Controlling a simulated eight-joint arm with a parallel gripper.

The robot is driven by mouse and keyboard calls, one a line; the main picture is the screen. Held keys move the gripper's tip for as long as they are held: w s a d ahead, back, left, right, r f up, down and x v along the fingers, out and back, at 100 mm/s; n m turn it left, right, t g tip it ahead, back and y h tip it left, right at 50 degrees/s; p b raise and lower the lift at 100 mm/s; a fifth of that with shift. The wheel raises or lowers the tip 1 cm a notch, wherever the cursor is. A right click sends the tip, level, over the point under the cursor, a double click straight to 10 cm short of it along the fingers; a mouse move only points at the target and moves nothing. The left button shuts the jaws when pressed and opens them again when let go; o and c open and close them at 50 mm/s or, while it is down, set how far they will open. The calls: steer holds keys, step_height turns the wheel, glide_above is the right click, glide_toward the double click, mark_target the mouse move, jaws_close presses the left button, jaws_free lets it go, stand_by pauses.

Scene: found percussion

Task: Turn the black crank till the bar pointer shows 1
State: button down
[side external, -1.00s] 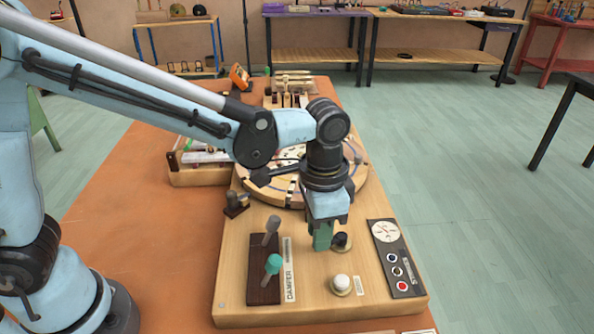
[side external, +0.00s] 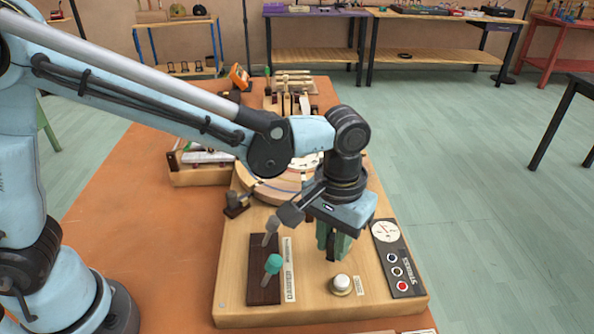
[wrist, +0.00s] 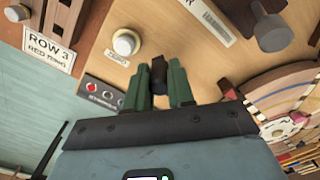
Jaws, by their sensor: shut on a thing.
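My gripper (side external: 334,248) points down at the wooden board in the side external view, its green fingers low over the board. In the wrist view, the fingers are shut on the black crank (wrist: 159,66), with its dark end showing between them. A round white dial (side external: 385,231) sits on the black panel right of my gripper. It has a thin dark pointer, too small to read; I cannot tell whether this is the bar pointer.
A white knob (side external: 341,283) stands close in front of my gripper. A green-topped lever (side external: 272,264) and a grey lever (side external: 271,230) stand to its left. The black panel (side external: 400,270) has several round lights or buttons. A wooden wheel (side external: 272,189) lies behind.

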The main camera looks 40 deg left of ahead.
mark_target(334, 237)
stand_by(0.5)
steer(key=c, duration=1)
jaws_free()
steer(key=shift+o, duration=0.2)
steer(key=shift+r, duration=0.1)
step_height(334, 237, up, 12)
